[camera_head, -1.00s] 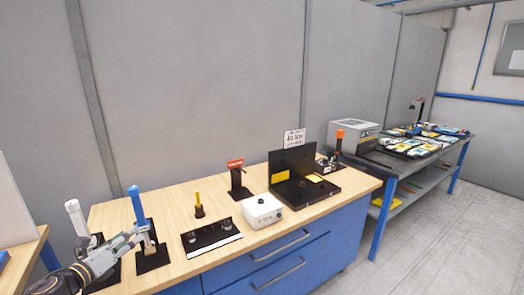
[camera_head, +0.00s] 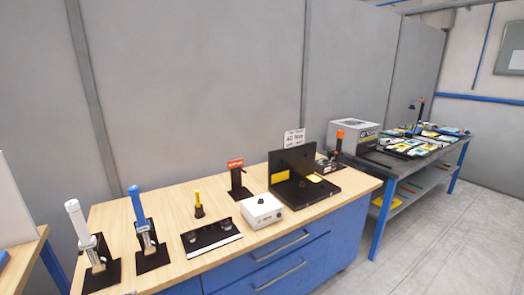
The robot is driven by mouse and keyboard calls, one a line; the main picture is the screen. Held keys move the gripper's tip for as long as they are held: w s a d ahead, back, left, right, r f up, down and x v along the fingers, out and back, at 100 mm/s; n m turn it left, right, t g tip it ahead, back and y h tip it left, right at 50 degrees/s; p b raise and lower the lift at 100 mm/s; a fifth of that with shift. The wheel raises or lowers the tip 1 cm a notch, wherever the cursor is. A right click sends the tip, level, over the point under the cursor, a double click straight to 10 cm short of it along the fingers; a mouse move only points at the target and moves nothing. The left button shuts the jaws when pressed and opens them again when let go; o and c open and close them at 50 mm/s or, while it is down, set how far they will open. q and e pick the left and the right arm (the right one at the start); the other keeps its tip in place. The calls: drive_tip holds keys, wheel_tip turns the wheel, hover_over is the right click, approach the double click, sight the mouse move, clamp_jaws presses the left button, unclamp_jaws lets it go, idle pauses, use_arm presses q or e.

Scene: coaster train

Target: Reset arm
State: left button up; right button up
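Neither of my grippers shows in the head view. A tool with a white upright handle (camera_head: 74,217) stands on a black base at the left end of the wooden bench (camera_head: 172,196). A similar tool with a blue upright handle (camera_head: 136,204) stands on its own black base just to its right. Both are upright and nothing touches them.
Along the bench stand a yellow-handled tool (camera_head: 198,204), a black plate (camera_head: 212,237), a red-topped stand (camera_head: 238,178), a white box (camera_head: 262,211) and a black L-shaped fixture (camera_head: 296,172). A grey table (camera_head: 392,165) holding several items stands beyond. Floor (camera_head: 430,245) at the right is clear.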

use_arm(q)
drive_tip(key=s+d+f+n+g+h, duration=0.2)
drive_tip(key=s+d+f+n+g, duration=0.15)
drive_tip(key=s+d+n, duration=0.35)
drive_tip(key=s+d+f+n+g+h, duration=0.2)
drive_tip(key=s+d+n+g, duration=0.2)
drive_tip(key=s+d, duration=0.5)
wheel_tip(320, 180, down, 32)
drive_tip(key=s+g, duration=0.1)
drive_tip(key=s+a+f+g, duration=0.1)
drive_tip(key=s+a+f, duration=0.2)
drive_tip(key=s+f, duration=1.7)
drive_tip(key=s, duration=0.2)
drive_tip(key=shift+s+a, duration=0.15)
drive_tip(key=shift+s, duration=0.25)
